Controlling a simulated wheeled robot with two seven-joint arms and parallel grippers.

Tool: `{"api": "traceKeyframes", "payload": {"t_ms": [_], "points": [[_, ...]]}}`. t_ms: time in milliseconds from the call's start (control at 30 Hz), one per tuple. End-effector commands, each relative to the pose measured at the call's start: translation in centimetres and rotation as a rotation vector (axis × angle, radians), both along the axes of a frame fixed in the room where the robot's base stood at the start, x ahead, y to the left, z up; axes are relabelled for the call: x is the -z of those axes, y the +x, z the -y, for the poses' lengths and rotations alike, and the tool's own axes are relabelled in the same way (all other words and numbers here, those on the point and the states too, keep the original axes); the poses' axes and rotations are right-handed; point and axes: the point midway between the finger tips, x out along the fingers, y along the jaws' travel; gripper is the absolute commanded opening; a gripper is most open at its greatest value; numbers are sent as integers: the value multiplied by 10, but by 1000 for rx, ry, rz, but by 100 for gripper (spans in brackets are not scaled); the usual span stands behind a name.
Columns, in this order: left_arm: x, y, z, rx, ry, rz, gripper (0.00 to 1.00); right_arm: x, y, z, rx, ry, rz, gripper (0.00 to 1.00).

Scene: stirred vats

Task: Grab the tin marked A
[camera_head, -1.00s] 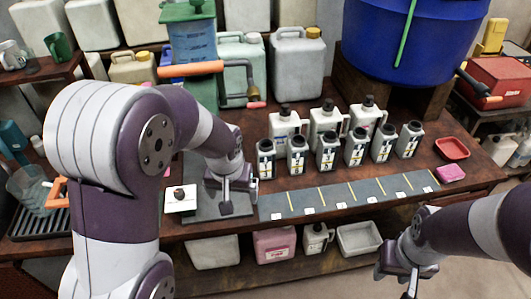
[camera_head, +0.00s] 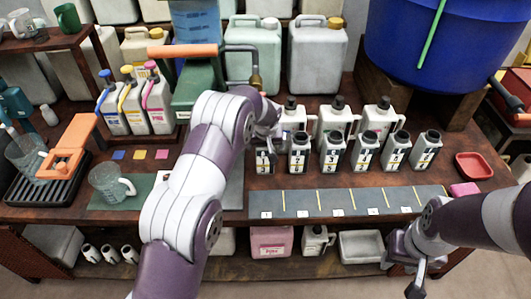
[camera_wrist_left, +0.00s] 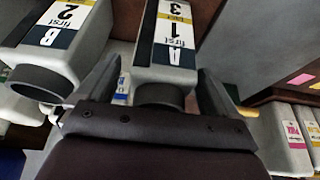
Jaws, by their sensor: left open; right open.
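The tin marked A (camera_wrist_left: 168,38) is grey with a white and dark label and a round dark mouth. It appears upside down in the left wrist view, between the two fingers of my left gripper (camera_wrist_left: 158,85), which is open. In the head view tin A (camera_head: 264,160) is the leftmost of the front row, its top partly hidden by my left gripper (camera_head: 266,128). Whether the fingers touch it cannot be told. The tin marked B (camera_wrist_left: 55,45) stands beside it. My right gripper (camera_head: 408,276) is open and empty, low at the front right, away from the tins.
Several white jugs (camera_head: 334,120) stand behind the tins. A grey strip with yellow lines (camera_head: 345,200) lies in front. A red tray (camera_head: 474,166) and pink sponge (camera_head: 464,190) are at right. A glass beaker (camera_head: 108,184) and coloured-handle bottles (camera_head: 132,108) stand at left.

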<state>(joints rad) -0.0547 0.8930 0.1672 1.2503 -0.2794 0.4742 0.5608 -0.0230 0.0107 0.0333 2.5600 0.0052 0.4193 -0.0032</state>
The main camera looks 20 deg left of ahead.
Motion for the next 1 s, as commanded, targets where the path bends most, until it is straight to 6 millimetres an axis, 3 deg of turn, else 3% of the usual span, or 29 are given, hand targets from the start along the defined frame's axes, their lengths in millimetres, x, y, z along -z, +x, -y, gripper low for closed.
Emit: {"api": "traceKeyframes", "payload": {"t_ms": [267, 433, 467, 767, 1000], "points": [[6, 2, -1, 0, 0, 1, 94, 0, 0, 0, 0, 0, 0, 43], [6, 2, -1, 0, 0, 0, 38, 0, 0, 0, 0, 0, 0, 43], [6, 2, -1, 0, 0, 0, 36, 0, 0, 0, 0, 0, 0, 43], [3, 2, -1, 0, 0, 1, 36, 0, 0, 0, 0, 0, 0, 43], [-26, 3, 0, -1, 0, 4, 36, 4, 0, 0, 0, 0, 0, 43]]}}
